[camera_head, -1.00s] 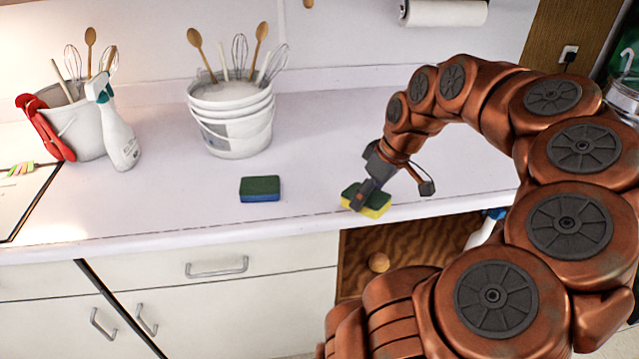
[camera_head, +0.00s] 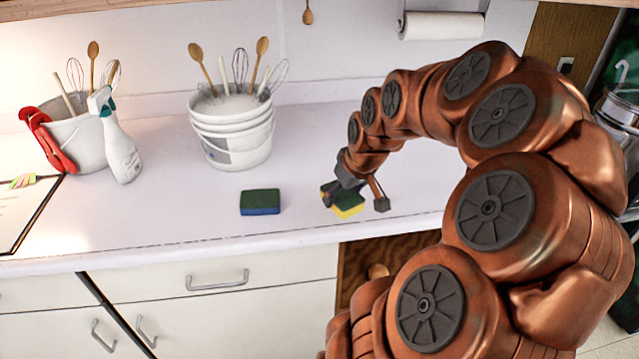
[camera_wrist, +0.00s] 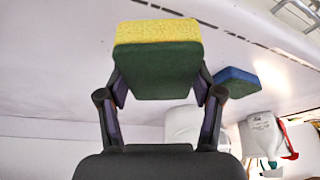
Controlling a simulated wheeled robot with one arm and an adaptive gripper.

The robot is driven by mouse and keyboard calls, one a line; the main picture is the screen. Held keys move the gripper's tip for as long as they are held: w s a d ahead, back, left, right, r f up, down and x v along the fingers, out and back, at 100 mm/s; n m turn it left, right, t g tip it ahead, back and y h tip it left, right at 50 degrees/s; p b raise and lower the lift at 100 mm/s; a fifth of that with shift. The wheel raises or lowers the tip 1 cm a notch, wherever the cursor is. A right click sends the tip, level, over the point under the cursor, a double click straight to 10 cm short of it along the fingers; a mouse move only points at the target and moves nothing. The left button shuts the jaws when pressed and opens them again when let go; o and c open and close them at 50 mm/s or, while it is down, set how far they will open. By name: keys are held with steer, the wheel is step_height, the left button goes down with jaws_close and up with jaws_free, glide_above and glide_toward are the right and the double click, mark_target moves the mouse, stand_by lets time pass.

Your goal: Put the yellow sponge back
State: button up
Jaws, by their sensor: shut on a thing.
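The yellow sponge (camera_head: 349,211) has a dark green scouring face on top and is over the counter, right of the blue sponge. My gripper (camera_head: 336,192) is shut on it. In the wrist view the yellow sponge (camera_wrist: 158,30) sits between the two fingers of my gripper (camera_wrist: 160,92), which press its sides. Its yellow layer faces the picture's top and the green face faces the camera. I cannot tell whether it touches the counter or hangs just above it.
A blue sponge (camera_head: 260,209) with a green top lies on the counter (camera_head: 150,215), also in the wrist view (camera_wrist: 238,86). The counter's middle is clear.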

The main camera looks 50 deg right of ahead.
steer(key=p, duration=0.2)
glide_above(317, 193)
steer(key=s, duration=0.2)
steer(key=shift+w+a+f, duration=0.25)
steer(key=shift+a+f, duration=0.05)
steer(key=shift+f, duration=0.1)
steer(key=shift+f+p, duration=0.85)
steer(key=shift+f, duration=0.9)
steer(key=o, duration=1.3)
